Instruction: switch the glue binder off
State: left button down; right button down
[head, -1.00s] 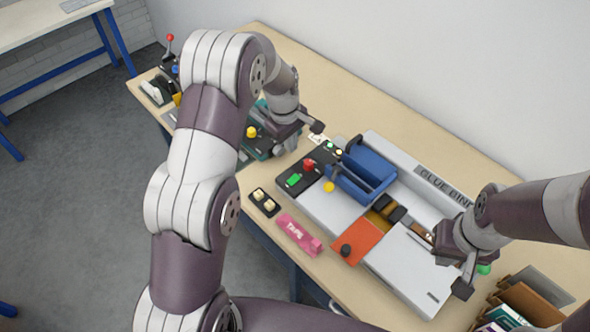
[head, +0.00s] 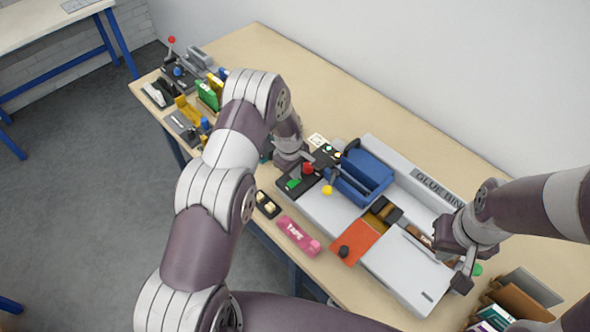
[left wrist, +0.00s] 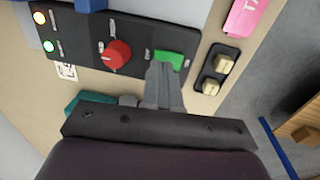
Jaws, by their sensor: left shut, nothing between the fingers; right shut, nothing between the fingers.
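The glue binder (head: 407,267) is a long grey machine on the bench with a blue clamp and an orange plate. Its black control panel (left wrist: 80,38) carries a red knob (left wrist: 117,54), a green switch (left wrist: 168,60), a lit amber lamp (left wrist: 38,17) and a lit green lamp (left wrist: 49,46). My left gripper (left wrist: 161,68) is shut and empty, its tips over the panel at the green switch's edge; I cannot tell whether they touch. In the head view, my left gripper (head: 308,158) partly covers the panel. My right gripper (head: 462,268) is shut at the binder's right end.
A small black box with two cream buttons (head: 267,204) and a pink tape holder (head: 298,235) lie along the bench's front edge. Several tools crowd the far left end. A box of books (head: 525,300) stands at lower right. The bench behind the binder is clear.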

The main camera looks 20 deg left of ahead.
aim_at(293, 182)
pick_arm(q)
jog(key=shift+w+d+f, duration=0.1)
jog(key=shift+f, duration=0.85)
jog(key=shift+w+f+b, duration=0.1)
jog(key=shift+f+b, duration=0.65)
jog(key=shift+b, duration=0.2)
jog(key=shift+r+p, duration=0.55)
jog(key=shift+s, duration=0.2)
